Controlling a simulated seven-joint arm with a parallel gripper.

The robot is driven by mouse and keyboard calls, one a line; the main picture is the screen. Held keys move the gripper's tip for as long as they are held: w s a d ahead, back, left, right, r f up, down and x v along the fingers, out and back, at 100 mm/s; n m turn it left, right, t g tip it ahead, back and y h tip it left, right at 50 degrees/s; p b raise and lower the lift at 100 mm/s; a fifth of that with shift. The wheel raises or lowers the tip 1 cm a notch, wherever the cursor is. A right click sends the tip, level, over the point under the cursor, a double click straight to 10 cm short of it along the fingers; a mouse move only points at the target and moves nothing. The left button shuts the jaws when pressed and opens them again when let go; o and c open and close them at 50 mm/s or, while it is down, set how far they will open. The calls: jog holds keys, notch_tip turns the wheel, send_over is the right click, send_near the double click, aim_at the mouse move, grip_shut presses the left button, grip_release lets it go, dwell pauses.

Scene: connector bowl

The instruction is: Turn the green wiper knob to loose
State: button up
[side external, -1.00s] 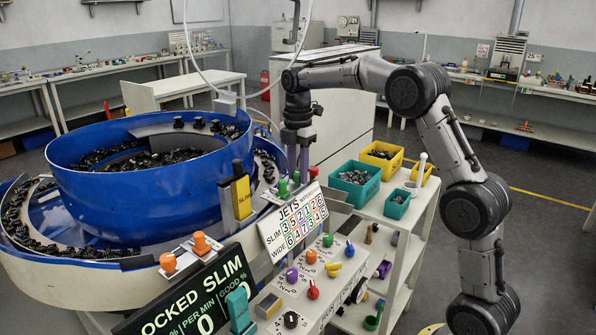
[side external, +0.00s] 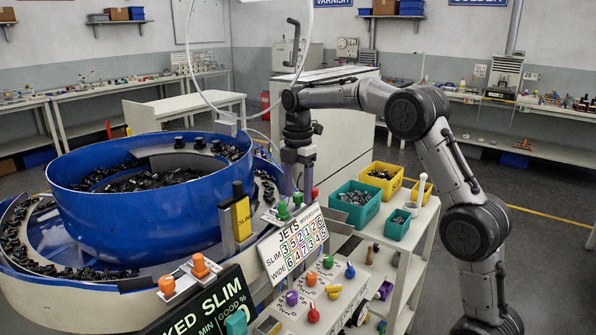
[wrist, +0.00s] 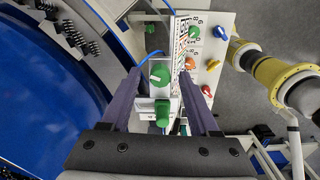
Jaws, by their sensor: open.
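Two green knobs stand close together at the bowl's edge in the side view, one at the front (side external: 283,210) and one behind it (side external: 297,199). In the wrist view a green knob with a pale line (wrist: 160,73) lies between my fingertips, and another green knob (wrist: 162,112) is nearer the palm. Which is the wiper knob I cannot tell. My gripper (side external: 299,188) points down just above these knobs. Its fingers are open, one on each side, with gaps visible in the wrist view. Whether they reach down to knob height is unclear.
The blue bowl (side external: 140,205) holds black parts on the left. A red knob (side external: 315,193) stands close beside the green ones. The JETS sign (side external: 295,243) and a panel of coloured knobs (side external: 312,300) are in front. Teal (side external: 355,210) and yellow (side external: 380,190) bins stand at right.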

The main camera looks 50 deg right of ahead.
aim_at(298, 195)
notch_tip(298, 195, up, 13)
jog(key=shift+r, duration=0.15)
jog(key=shift+a, duration=0.1)
dwell(0.6)
